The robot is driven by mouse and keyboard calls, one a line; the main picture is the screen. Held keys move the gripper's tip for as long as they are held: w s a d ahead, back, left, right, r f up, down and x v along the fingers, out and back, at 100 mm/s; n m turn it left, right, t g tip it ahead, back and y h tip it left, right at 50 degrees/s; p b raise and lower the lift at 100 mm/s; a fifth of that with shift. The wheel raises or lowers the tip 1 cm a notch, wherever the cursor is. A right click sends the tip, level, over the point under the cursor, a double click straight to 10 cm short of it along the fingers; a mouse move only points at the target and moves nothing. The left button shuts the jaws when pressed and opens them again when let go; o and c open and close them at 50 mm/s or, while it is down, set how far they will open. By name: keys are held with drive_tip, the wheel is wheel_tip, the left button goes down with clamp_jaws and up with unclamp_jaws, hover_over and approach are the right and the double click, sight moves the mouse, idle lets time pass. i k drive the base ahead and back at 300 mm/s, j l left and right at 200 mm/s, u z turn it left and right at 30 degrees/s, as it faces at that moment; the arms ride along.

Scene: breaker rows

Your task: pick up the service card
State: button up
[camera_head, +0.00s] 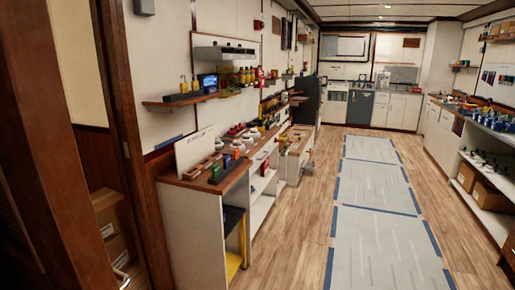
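A white upright panel (194,149) with small dark print stands at the near end of the left wooden counter (207,181). I cannot tell whether it is the service card, and I cannot make out any other thing as the card for sure. Several small red, green and dark blocks (228,162) sit in rows on the counter, just right of the panel. My gripper is not in view.
A dark wooden door frame (127,130) stands close on the left. A shelf (185,100) with bottles hangs above the counter. Grey floor mats (376,190) with blue edges run down the aisle, which is clear. A crowded counter (478,122) lines the right side.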

sight(237, 150)
drive_tip(key=i+z, duration=0.15)
drive_tip(key=i, duration=0.55)
drive_tip(key=i+j+z, duration=0.1)
drive_tip(key=i, duration=0.6)
drive_tip(key=i+j+z, duration=0.15)
drive_tip(key=i, duration=0.5)
drive_tip(key=i+j, duration=0.2)
drive_tip(key=j, duration=0.2)
drive_tip(key=i+j+z, duration=0.1)
drive_tip(key=i+j, duration=0.35)
drive_tip(key=j, duration=0.3)
drive_tip(key=z, duration=0.05)
